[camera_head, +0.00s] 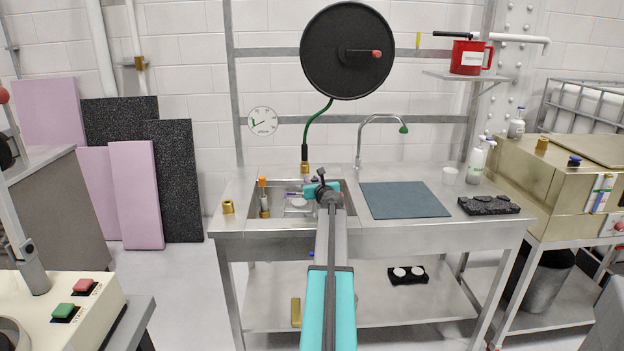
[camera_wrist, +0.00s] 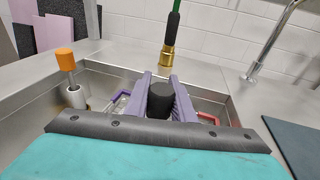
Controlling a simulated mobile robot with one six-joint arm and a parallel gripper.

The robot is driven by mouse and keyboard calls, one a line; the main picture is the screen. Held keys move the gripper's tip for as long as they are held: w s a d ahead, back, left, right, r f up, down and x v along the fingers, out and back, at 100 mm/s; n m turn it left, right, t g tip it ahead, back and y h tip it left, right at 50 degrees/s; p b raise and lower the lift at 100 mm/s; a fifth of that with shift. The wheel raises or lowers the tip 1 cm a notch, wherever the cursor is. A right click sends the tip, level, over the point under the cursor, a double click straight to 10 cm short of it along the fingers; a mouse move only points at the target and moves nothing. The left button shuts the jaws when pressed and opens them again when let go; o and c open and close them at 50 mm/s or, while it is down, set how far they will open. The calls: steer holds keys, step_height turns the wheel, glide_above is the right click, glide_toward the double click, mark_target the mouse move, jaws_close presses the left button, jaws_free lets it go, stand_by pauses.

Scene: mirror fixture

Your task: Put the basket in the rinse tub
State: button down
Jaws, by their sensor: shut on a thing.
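The rinse tub (camera_head: 250,219) is the steel basin sunk in the left part of the bench; its wall also shows in the wrist view (camera_wrist: 35,122). The basket (camera_head: 297,203) shows in part inside the tub's outline, with pale wire and coloured edges; in the wrist view (camera_wrist: 120,106) parts of it show on both sides of my gripper. My gripper (camera_head: 311,190) is over the tub. Its purple fingers in the wrist view (camera_wrist: 162,88) are shut on a black, round grip, which appears to be the basket's. My gripper hides the basket's middle, and I cannot tell whether it touches the tub floor.
An orange-topped tool (camera_wrist: 66,68) stands at the tub's left side. A green hose with a brass nozzle (camera_wrist: 168,60) hangs behind the tub. A faucet (camera_head: 360,140) and a dark mat (camera_head: 403,200) are to the right. A brass fitting (camera_head: 228,206) stands on the left rim.

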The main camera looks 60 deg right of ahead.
steer(key=shift+f, duration=0.65)
steer(key=shift+f+b, duration=0.45)
steer(key=shift+f, duration=0.15)
steer(key=c, duration=1.5)
jaws_free()
steer(key=shift+f, duration=0.1)
steer(key=shift+r+p+v, duration=0.15)
steer(key=shift+v, duration=1.9)
steer(key=shift+r+p+v, duration=0.2)
steer(key=shift+v, duration=1.85)
steer(key=shift+r+p+v, duration=0.15)
steer(key=shift+v, duration=1.9)
steer(key=shift+w+r, duration=0.1)
